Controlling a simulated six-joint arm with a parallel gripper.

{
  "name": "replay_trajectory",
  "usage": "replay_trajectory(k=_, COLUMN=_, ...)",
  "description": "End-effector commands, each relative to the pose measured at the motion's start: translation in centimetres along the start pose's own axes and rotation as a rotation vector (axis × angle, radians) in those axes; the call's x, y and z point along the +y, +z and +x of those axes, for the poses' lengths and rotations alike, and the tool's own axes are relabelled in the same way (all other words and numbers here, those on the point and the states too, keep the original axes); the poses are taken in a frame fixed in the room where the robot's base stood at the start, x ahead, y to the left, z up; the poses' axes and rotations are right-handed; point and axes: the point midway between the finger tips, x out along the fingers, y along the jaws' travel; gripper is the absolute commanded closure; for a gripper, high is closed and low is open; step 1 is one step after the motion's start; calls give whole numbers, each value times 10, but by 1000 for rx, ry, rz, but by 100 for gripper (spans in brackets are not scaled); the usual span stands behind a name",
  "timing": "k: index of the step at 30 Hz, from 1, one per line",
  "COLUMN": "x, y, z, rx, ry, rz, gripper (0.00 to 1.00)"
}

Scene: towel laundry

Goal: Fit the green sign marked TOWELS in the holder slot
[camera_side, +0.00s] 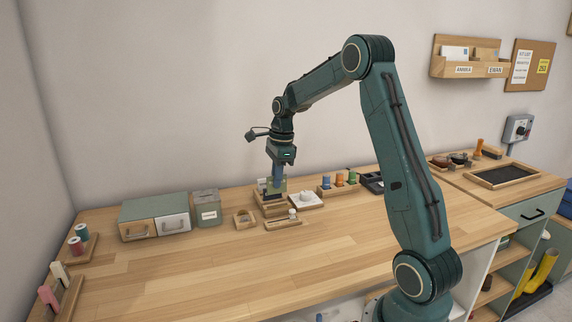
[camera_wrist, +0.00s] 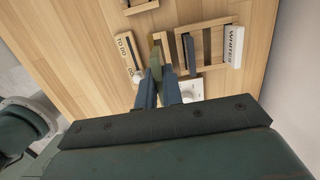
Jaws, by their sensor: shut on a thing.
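My gripper (camera_side: 277,180) points straight down and is shut on the green sign (camera_side: 270,187), which also shows edge-on between the blue fingers in the wrist view (camera_wrist: 157,48). Its lettering cannot be read. The wooden holder (camera_side: 270,209) stands below the gripper in the side view. In the wrist view the holder (camera_wrist: 207,24) has a white sign marked WHITES (camera_wrist: 233,45) at its right and a dark upright piece (camera_wrist: 189,53) further left. The green sign is left of that dark piece, near the holder's left part. Whether its lower edge is in a slot cannot be told.
A white-topped item (camera_side: 306,200) is right of the holder, and a small tray (camera_side: 244,219) is left. A grey-green tin (camera_side: 206,208) and drawer box (camera_side: 155,220) stand further left. The front table is clear.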

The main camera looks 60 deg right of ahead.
Motion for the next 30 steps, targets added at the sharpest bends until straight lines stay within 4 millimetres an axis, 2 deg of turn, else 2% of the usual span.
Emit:
replay_trajectory(k=18, x=0, y=-4, z=30, rx=0, ry=1, rz=0, gripper=100)
replay_trajectory(k=30, x=0, y=-4, z=35, rx=0, ry=1, rz=0, gripper=100)
